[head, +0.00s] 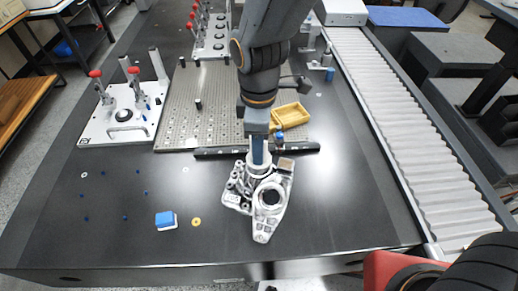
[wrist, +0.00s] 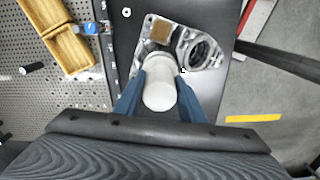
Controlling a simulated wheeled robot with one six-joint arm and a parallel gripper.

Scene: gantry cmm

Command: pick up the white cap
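The white cap (wrist: 159,90) is a pale, rounded cylinder between the two blue fingers of my gripper (wrist: 160,80) in the wrist view. The fingers flank it closely with no clear gap. I cannot tell whether they press on it or only stand around it. In the head view my gripper (head: 259,158) points down over the cap (head: 260,169), which it mostly hides. The cap is at the metal casting (head: 238,190), and I cannot tell whether it rests there.
A second casting with a round bore (head: 270,197) lies beside it. A black bar (head: 222,152) and a perforated plate with a yellow tray (head: 292,115) lie behind. A blue block (head: 166,219) and brass washer (head: 196,222) lie front left. A roller conveyor (head: 400,120) runs along the right.

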